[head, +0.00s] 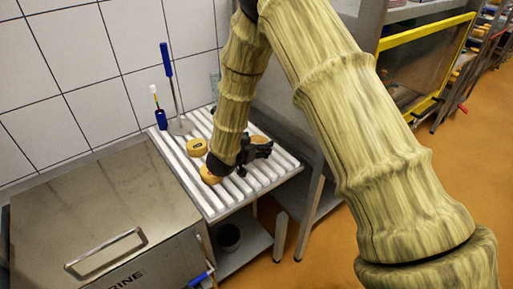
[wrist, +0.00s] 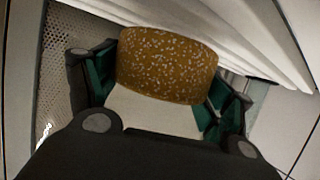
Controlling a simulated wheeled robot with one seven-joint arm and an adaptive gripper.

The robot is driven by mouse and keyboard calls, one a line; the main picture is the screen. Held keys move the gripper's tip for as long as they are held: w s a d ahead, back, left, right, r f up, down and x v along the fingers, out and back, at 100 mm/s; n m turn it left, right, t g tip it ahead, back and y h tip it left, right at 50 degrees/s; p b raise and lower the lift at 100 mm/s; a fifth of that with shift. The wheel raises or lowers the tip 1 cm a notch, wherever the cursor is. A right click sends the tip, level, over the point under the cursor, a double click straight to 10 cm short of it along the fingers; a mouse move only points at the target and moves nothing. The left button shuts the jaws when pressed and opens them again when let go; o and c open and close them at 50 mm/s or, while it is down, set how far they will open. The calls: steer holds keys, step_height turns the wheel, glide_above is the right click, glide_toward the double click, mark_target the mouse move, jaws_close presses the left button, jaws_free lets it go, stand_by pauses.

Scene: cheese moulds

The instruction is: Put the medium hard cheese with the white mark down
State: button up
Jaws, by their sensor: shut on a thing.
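My gripper (head: 259,151) is low over the right part of the white slatted rack (head: 213,211). It is shut on a cheese (wrist: 167,66), which has a brown, pale-speckled side between the two green-padded fingers in the wrist view. A pale surface lies just below that side; I cannot tell whether it is the cheese's face with the white mark. In the head view only a small tan part of a cheese (head: 260,139) shows behind the fingers. I cannot tell whether the held cheese touches the slats.
Two yellow cheeses are on the rack: one further back (head: 197,147), one nearer (head: 208,175), partly behind my wrist. Blue-handled tools (head: 167,62) stand by the tiled wall. A steel brine tank (head: 105,222) is at the left. Bare slats show at the front.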

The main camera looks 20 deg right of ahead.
steer(key=shift+f, duration=1)
steer(key=shift+d+f, duration=0.1)
steer(key=shift+f, duration=0.05)
steer(key=o, duration=0.9)
steer(key=shift+o, duration=0.2)
steer(key=shift+r, duration=0.2)
steer(key=shift+s+a, duration=0.25)
steer(key=shift+a, duration=0.05)
steer(key=b+v, duration=0.2)
steer(key=v, duration=0.9)
steer(key=shift+s+r, duration=0.15)
